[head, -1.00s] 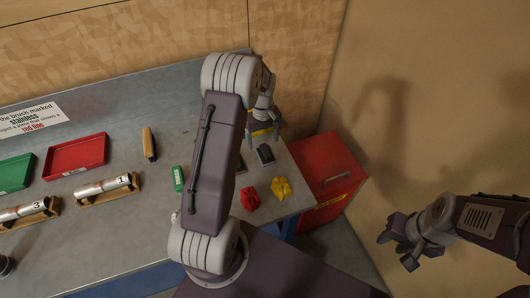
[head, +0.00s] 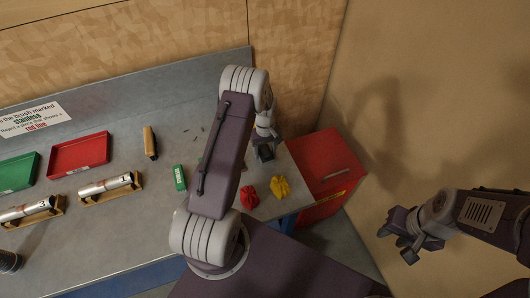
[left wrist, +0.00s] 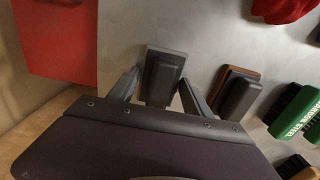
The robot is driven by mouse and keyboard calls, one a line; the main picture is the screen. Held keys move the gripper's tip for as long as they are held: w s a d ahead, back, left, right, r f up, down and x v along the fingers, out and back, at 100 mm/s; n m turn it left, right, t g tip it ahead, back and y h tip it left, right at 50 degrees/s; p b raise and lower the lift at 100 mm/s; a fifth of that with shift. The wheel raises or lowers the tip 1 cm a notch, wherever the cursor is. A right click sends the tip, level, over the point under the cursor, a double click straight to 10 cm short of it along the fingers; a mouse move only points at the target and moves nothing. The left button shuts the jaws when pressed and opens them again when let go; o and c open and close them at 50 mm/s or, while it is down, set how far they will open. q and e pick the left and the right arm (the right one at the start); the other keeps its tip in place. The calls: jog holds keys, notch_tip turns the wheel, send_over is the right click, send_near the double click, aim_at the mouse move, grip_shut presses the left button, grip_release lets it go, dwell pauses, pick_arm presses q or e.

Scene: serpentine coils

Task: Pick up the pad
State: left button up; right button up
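A dark grey pad on a grey base (left wrist: 163,76) lies on the bench, framed by the two fingers of my left gripper (left wrist: 160,86) in the left wrist view. A similar dark pad on a brown base (left wrist: 235,92) lies just right of the fingers. My left gripper (head: 264,146) is open, above the bench near its right end in the head view, with nothing visibly clamped. The grey-based pad (head: 265,154) shows partly below it; my arm hides most of the brown-based one. My right gripper (head: 398,247) hangs open and empty off the bench, at right.
A red bin (head: 326,172) stands right of the bench. Red (head: 249,197) and yellow (head: 280,187) cloths lie near the front edge. A green brush (head: 179,177), a brown-handled brush (head: 150,143), two trays and numbered metal tubes on wooden stands lie further left.

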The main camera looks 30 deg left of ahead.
aim_at(265, 149)
pick_arm(q)
jog(key=shift+s, duration=0.1)
jog(key=c, duration=0.8)
jog(key=shift+r, duration=0.1)
jog(key=shift+w+r, duration=0.2)
jog(key=shift+r, duration=0.1)
notch_tip(265, 149, up, 3)
jog(key=shift+f+b, duration=0.15)
jog(key=shift+b, duration=0.6)
jog(key=s+d+r+b, duration=0.1)
jog(key=d+r, duration=0.1)
jog(key=d, duration=0.1)
jog(key=s+d+r, duration=0.2)
jog(key=d+r, duration=0.1)
jog(key=d, duration=0.1)
jog(key=s+d+r+b, duration=0.1)
jog(key=d+r, duration=0.1)
jog(key=d, duration=0.2)
jog(key=shift+s+r+b, duration=0.3)
jog(key=shift+s, duration=0.05)
jog(key=shift+a, duration=0.1)
